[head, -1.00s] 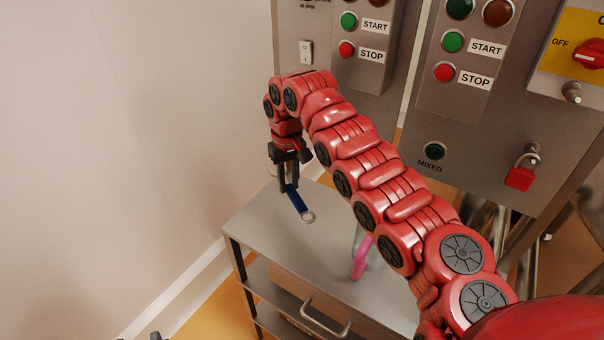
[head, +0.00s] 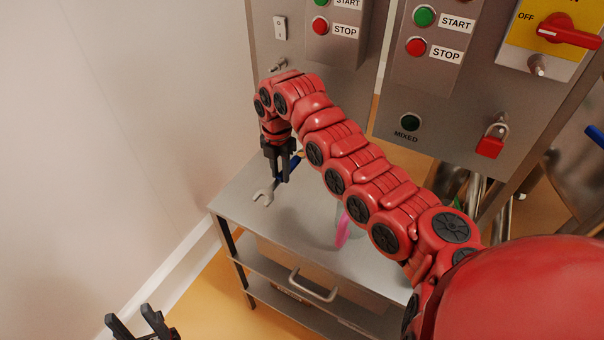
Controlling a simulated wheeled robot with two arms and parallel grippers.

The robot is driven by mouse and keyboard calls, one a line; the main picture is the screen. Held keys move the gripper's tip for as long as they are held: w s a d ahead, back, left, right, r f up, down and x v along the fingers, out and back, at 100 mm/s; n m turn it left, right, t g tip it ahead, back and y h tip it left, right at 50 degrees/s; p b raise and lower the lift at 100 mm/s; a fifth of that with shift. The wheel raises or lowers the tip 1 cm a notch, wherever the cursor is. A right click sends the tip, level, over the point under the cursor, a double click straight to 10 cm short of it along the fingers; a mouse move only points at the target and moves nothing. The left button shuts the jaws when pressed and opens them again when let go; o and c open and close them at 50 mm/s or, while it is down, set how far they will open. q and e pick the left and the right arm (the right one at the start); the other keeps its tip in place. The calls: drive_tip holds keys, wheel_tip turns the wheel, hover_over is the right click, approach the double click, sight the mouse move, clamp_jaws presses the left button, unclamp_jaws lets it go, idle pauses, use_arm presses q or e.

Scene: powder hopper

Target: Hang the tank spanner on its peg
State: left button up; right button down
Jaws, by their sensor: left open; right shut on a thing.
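The tank spanner has a blue handle and a silver open-jaw end (head: 263,195). My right gripper (head: 276,178) is shut on its handle and holds it over the far left part of the steel cart, tilted, with the open jaw down to the left. My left gripper (head: 136,322) is open and empty at the bottom left, in front of the cart.
The steel cart (head: 235,205) stands below the control panel (head: 400,130) with its buttons and red padlock (head: 490,142). A pink-edged item (head: 343,230) is on the cart, partly behind my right arm. The wall (head: 130,130) is close on the left.

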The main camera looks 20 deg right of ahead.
sight(282, 203)
idle(0.3)
drive_tip(key=shift+f, duration=0.15)
wheel_tip(282, 203, down, 9)
drive_tip(key=p, duration=0.4)
drive_tip(key=shift+f, duration=0.35)
drive_tip(key=c, duration=0.7)
unclamp_jaws()
drive_tip(key=shift+o, duration=0.2)
drive_tip(key=shift+a, duration=0.1)
